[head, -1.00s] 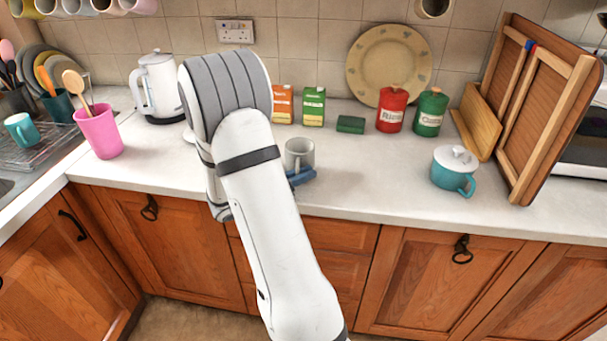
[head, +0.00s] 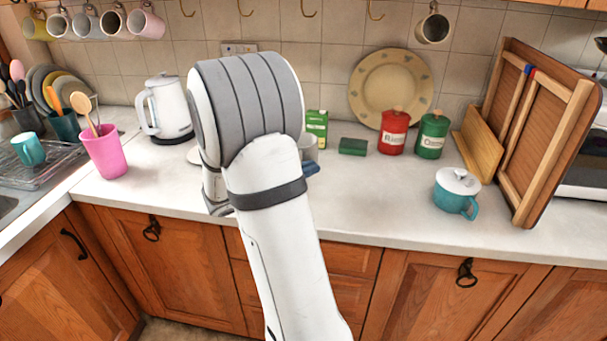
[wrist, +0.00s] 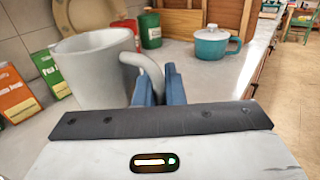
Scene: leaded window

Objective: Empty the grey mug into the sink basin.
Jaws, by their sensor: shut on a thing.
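The grey mug (wrist: 92,72) stands upright close in front of my gripper in the wrist view, its handle toward me. My gripper's blue fingers (wrist: 158,86) are shut on that handle. In the head view my arm hides most of the mug (head: 307,147), and only a bit of a blue finger (head: 312,168) shows beside it. The mug appears raised above the counter. Its contents are not visible. A small grey part of the sink basin (head: 6,204) shows at the far left edge of the head view, left of my gripper.
A pink cup of utensils (head: 105,152), a white kettle (head: 167,108) and a dish rack (head: 50,165) lie toward the left. Red (head: 392,132) and green (head: 432,138) canisters and a teal pot (head: 456,188) stand right. Mugs hang above (head: 113,22).

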